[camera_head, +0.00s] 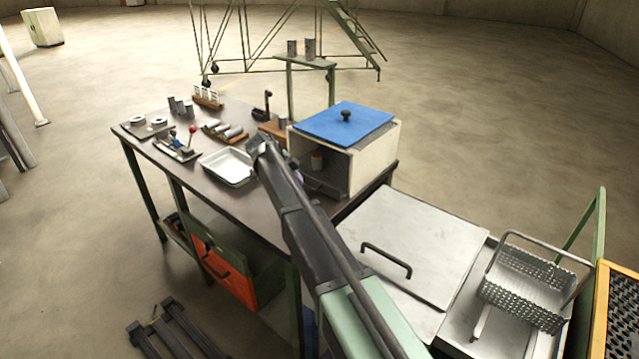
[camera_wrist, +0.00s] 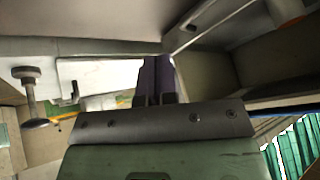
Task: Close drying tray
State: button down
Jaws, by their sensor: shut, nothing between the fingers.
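A light box (camera_head: 375,155) with a blue top (camera_head: 345,122) and a black knob stands on the dark table. Its front is open, and a small cylinder (camera_head: 316,160) shows inside. A dark flat piece (camera_head: 325,187), perhaps a tray, lies low at its front. A shallow white tray (camera_head: 228,167) lies left of the box. I cannot tell for certain which is the drying tray. My gripper (camera_head: 258,143) is at the box's left front, beyond the white tray's right edge. In the wrist view its dark fingers (camera_wrist: 155,80) are together and empty. Contact with the box is unclear.
Small parts and racks (camera_head: 225,132) crowd the table's far left. A metal cover (camera_head: 425,235) with a black handle lies right of my arm, beside a wire basket (camera_head: 525,285). An orange drawer (camera_head: 225,270) is below the table.

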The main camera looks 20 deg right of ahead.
jog(key=d+f+m+b, duration=0.2)
jog(key=s+d+f+m+g+b, duration=0.1)
jog(key=d+f+m+b, duration=0.1)
jog(key=f+m+b, duration=0.1)
jog(key=s+d+f+m+b, duration=0.1)
jog(key=d+f+m+b, duration=0.1)
jog(key=b, duration=0.1)
jog(key=shift+d+f, duration=0.2)
jog(key=shift+f, duration=0.2)
jog(key=w+d, duration=0.2)
jog(key=d, duration=0.1)
jog(key=shift+w+r, duration=0.1)
jog(key=shift+r, duration=0.1)
jog(key=shift+w+d, duration=0.15)
jog(key=shift+d, duration=0.2)
